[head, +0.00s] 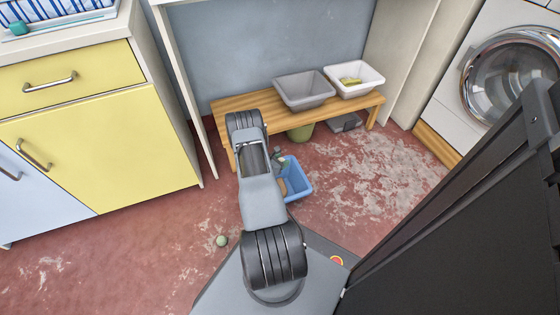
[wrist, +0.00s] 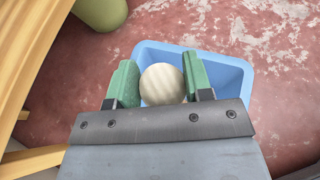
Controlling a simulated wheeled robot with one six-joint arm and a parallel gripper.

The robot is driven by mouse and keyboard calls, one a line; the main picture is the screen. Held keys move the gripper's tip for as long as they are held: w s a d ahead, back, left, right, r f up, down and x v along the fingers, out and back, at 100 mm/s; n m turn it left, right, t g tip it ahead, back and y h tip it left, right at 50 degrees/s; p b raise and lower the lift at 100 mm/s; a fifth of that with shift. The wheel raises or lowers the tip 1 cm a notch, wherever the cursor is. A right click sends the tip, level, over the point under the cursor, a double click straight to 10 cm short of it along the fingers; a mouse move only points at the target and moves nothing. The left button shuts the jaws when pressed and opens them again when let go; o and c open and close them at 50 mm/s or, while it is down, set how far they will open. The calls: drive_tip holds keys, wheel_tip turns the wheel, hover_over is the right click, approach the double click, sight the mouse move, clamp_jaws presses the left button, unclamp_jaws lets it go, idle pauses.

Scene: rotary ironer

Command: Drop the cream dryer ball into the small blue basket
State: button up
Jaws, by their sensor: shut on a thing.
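The cream dryer ball (wrist: 163,84) is held between the two green finger pads of my gripper (wrist: 161,78) in the wrist view. Behind it in that view is the small blue basket (wrist: 236,78), its rim showing around the ball and fingers. In the head view the basket (head: 301,180) stands on the floor in front of the wooden bench, partly hidden by my arm. My gripper (head: 279,156) shows there at the basket's far left side. I cannot make out the ball in the head view, nor exactly how high it is above the basket.
A wooden bench (head: 230,108) bears a grey tub (head: 304,91) and a white tub (head: 372,80). An olive container (head: 301,132) and a grey box (head: 345,122) are under it. A small green ball (head: 222,241) lies on the floor. Floor right of the basket is clear.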

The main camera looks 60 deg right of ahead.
drive_tip(key=shift+f+b, duration=2)
drive_tip(key=shift+f, duration=0.9)
drive_tip(key=o, duration=1)
drive_tip(key=shift+c, duration=0.2)
drive_tip(key=p+v, duration=0.5)
drive_tip(key=v, duration=0.9)
drive_tip(key=shift+p, duration=0.3)
drive_tip(key=shift+f, duration=0.1)
